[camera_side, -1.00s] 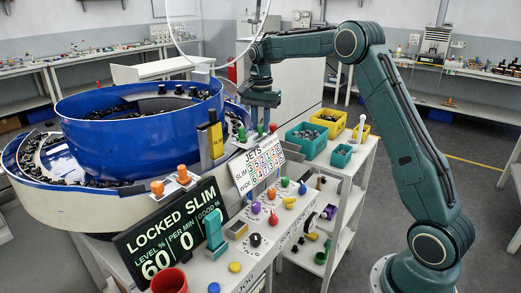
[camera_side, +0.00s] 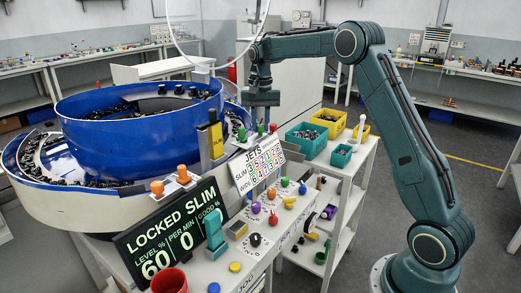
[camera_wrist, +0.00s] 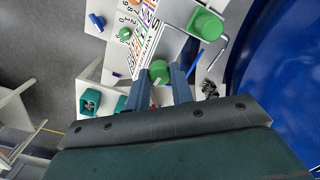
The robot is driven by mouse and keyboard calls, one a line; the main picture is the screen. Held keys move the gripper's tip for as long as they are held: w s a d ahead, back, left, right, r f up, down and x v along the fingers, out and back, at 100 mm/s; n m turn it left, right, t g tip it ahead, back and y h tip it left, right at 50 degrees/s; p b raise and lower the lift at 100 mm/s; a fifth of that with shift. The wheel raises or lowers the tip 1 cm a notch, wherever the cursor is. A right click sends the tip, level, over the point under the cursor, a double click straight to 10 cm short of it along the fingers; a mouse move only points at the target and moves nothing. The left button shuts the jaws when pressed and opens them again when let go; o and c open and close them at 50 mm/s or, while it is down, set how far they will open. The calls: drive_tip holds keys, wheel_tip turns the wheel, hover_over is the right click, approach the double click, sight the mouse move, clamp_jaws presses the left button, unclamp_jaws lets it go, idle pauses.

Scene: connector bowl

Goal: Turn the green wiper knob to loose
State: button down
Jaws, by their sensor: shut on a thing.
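A small green knob (camera_wrist: 159,70) sits between the fingertips of my gripper (camera_wrist: 160,80) in the wrist view. The two fingers are shut on its sides, and a pale mark shows on its near side. In the side view my gripper (camera_side: 262,120) points down behind the jets board, with the green knob (camera_side: 261,129) at its fingertips. I cannot read the knob's loose or tight marking. A second, larger-looking green knob (camera_wrist: 207,24) stands on a bracket to the upper right in the wrist view; it is apart from the fingers.
The blue bowl (camera_side: 140,115) stands left of my gripper. A jets board (camera_side: 258,165) and a dark display (camera_side: 175,238) reading "LOCKED SLIM", 60 and 0 stand in front. Orange knobs (camera_side: 182,173), a red knob (camera_side: 273,127) and green bins (camera_side: 306,140) are nearby.

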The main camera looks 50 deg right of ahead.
sight(260, 125)
drive_tip(key=n, duration=1.3)
drive_tip(key=shift+n, duration=0.4)
drive_tip(key=shift+r, duration=0.1)
drive_tip(key=c, duration=1.2)
unclamp_jaws()
wheel_tip(260, 125, up, 14)
drive_tip(key=shift+f, duration=0.2)
